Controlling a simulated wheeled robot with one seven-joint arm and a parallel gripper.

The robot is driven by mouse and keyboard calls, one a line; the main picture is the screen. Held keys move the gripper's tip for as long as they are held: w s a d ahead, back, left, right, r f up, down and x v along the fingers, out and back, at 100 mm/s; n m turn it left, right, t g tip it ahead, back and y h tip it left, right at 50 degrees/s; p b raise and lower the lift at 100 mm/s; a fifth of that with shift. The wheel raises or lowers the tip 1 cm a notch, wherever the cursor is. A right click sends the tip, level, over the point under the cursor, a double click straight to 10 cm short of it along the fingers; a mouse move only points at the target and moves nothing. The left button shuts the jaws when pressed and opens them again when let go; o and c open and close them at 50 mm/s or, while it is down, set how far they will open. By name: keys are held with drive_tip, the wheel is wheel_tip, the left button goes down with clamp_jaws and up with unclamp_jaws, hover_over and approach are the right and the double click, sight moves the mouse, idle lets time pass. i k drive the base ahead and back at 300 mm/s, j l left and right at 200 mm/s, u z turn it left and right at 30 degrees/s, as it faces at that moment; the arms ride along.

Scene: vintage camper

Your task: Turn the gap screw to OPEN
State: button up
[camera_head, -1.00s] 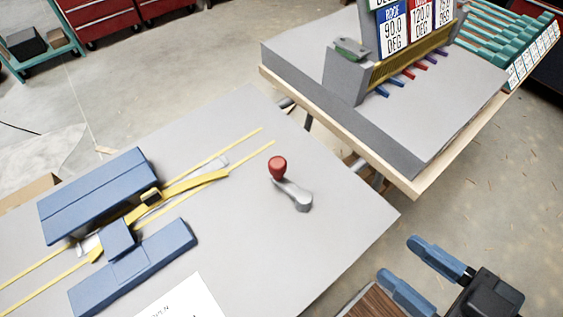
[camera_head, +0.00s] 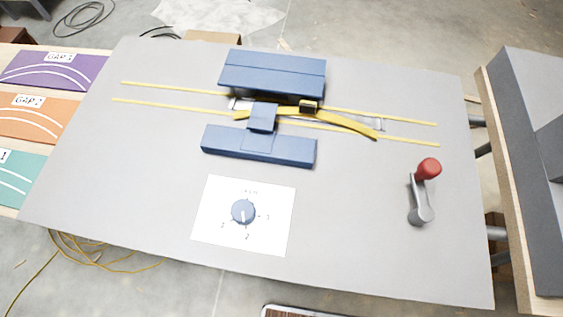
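A round blue knob (camera_head: 243,211), which I take to be the gap screw, sits on a white dial card (camera_head: 213,236) on the grey tabletop. A white pointer mark on the knob points down toward the lower numeral. Small marks ring the knob. The word at the top of the card is too small to read surely, and the numerals are blurred. My gripper is not in view.
Behind the card are blue blocks (camera_head: 272,75) with a yellow strip (camera_head: 350,122) between them. A crank with a red knob (camera_head: 428,168) stands at right. Purple (camera_head: 58,68) and orange (camera_head: 30,115) cards lie at left. The tabletop (camera_head: 350,230) between card and crank is bare.

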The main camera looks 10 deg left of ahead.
sight(243, 211)
drive_tip(key=u, duration=0.95)
